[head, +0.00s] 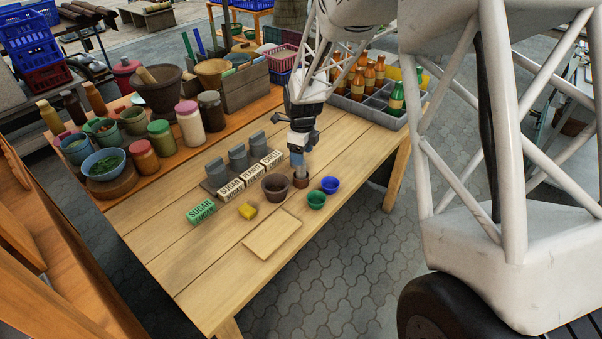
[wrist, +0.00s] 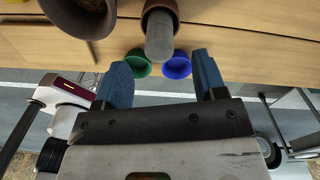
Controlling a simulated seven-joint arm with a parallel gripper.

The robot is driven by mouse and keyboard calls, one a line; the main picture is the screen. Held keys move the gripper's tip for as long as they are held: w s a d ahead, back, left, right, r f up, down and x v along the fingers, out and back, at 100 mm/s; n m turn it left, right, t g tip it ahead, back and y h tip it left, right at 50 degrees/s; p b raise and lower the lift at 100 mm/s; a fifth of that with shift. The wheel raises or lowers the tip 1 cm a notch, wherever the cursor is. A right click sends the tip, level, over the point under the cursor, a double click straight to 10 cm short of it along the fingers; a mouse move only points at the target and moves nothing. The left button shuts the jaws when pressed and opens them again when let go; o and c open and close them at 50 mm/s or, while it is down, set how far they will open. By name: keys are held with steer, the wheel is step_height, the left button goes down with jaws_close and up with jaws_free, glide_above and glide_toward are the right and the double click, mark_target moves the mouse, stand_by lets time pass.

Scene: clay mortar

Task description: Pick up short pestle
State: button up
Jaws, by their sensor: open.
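The short pestle (wrist: 159,38) is a grey rod standing in a small reddish-brown holder (wrist: 160,8). In the head view the holder (head: 300,181) shows just below my gripper (head: 297,160), which hides most of the pestle there. In the wrist view my gripper (wrist: 163,72) has its two blue fingers spread wide, with nothing between them. The pestle's near end lies beyond the fingertips, roughly centred between them. The brown clay mortar (head: 276,187) stands left of the holder; it also shows at the top left of the wrist view (wrist: 78,22).
A green bowl (head: 316,200) and a blue bowl (head: 330,184) stand close right of the holder. Jars and a bottle crate (head: 385,113) are behind. The table's front is clear.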

steer(key=shift+f, duration=0.5)
steer(key=shift+f, duration=2.6)
steer(key=c, duration=1)
steer(key=shift+r, duration=0.1)
steer(key=shift+c, duration=0.2)
steer(key=shift+r, duration=4.9)
steer(key=shift+a, duration=0.1)
